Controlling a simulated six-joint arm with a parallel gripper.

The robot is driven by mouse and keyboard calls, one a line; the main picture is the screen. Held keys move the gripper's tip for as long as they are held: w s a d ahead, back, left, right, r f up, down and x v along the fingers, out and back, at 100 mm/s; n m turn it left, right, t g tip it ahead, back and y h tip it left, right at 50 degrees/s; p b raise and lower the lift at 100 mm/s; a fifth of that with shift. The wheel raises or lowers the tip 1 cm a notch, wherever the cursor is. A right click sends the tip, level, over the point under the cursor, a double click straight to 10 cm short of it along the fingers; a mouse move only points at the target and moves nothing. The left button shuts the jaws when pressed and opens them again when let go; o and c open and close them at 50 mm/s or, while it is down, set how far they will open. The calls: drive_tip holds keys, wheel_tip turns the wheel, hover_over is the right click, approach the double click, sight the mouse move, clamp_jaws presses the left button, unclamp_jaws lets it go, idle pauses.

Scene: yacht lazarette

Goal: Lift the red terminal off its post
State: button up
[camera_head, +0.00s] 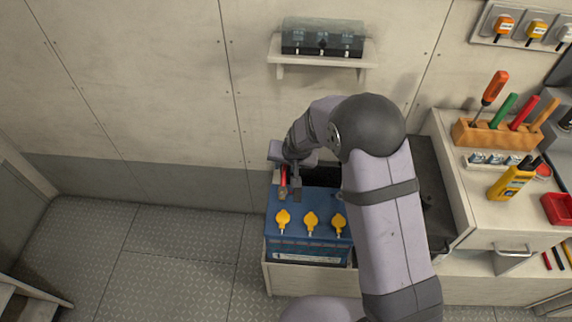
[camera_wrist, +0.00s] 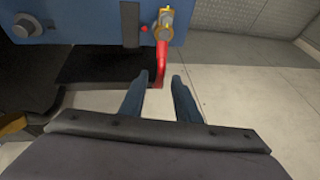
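The red terminal is a brass-coloured clamp (camera_wrist: 166,20) with a red cable (camera_wrist: 161,58), on the blue battery (camera_wrist: 90,18). In the head view the battery (camera_head: 306,246) has yellow caps, and the red cable (camera_head: 284,178) shows at its back left corner. My gripper (camera_wrist: 160,76) is open, its two fingers apart, with the lower end of the red cable showing between the fingertips and a gap on each side. The clamp lies beyond the fingertips. In the head view my gripper (camera_head: 287,168) is above that corner, partly hidden by my wrist. The post is hard to make out.
A shelf (camera_head: 330,56) with a dark switch box is on the wall above. A counter (camera_head: 490,210) with a wooden tool rack (camera_head: 505,133), a yellow meter (camera_head: 511,183) and a red tray (camera_head: 557,208) stands at right. The floor (camera_head: 180,250) left of the battery is clear.

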drive_tip(key=shift+f, duration=0.15)
clamp_jaws()
drive_tip(key=shift+w, duration=0.15)
drive_tip(key=shift+w+r+g+p, duration=0.7)
drive_tip(key=shift+r+g+p, duration=0.1)
drive_tip(key=shift+g+p, duration=0.55)
drive_tip(key=shift+w+r+g+p, duration=0.3)
drive_tip(key=shift+w+g, duration=0.5)
drive_tip(key=shift+g, duration=0.55)
drive_tip(key=shift+w+r+g, duration=0.15)
drive_tip(key=shift+w+g, duration=0.05)
drive_tip(key=shift+g, duration=0.1)
